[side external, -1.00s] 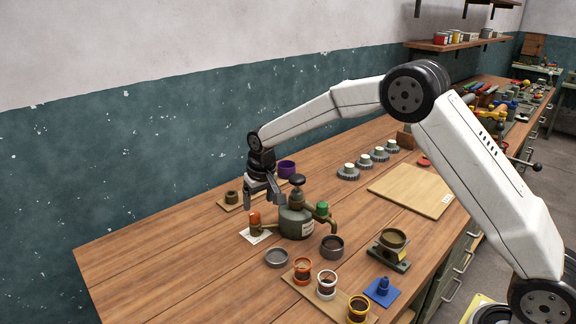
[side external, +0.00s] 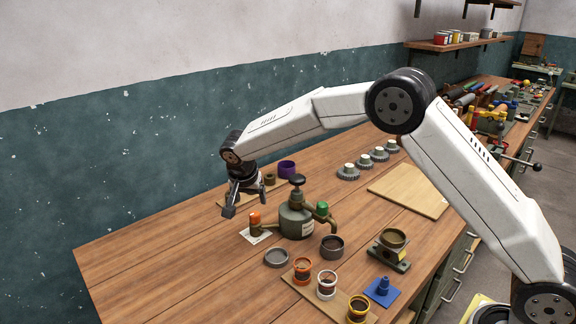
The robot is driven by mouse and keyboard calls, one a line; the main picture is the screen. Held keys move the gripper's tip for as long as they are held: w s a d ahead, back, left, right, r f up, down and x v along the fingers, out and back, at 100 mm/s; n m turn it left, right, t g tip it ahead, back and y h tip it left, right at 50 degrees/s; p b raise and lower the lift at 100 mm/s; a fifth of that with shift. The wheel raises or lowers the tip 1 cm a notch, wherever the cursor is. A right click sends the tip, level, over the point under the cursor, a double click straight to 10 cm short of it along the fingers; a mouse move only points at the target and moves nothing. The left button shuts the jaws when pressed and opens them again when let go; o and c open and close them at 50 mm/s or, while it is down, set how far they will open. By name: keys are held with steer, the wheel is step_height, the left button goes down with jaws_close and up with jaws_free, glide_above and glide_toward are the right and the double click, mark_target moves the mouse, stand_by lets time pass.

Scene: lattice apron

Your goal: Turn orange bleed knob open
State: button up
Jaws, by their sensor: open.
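The orange bleed knob (side external: 254,218) sits on a short stub at the left side of a grey-green valve body (side external: 295,222), above a white card (side external: 255,236). The body has a black knob (side external: 297,181) on top and a green knob (side external: 322,208) on its right. My gripper (side external: 246,207) is open and empty, pointing down, with its fingers spread above and behind the orange knob in the picture. I cannot tell the exact gap between the fingers and the knob. The knob's turned position is too small to read.
A purple ring (side external: 287,168) and a small dark bushing (side external: 269,179) stand behind the gripper. A grey dish (side external: 277,257), a dark cup (side external: 332,247) and several small pots stand in front of the valve. The bench (side external: 160,250) at left is clear.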

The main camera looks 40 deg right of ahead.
mark_target(255, 214)
steer(key=shift+f, duration=0.1)
steer(key=shift+x, duration=3.8)
jaws_close()
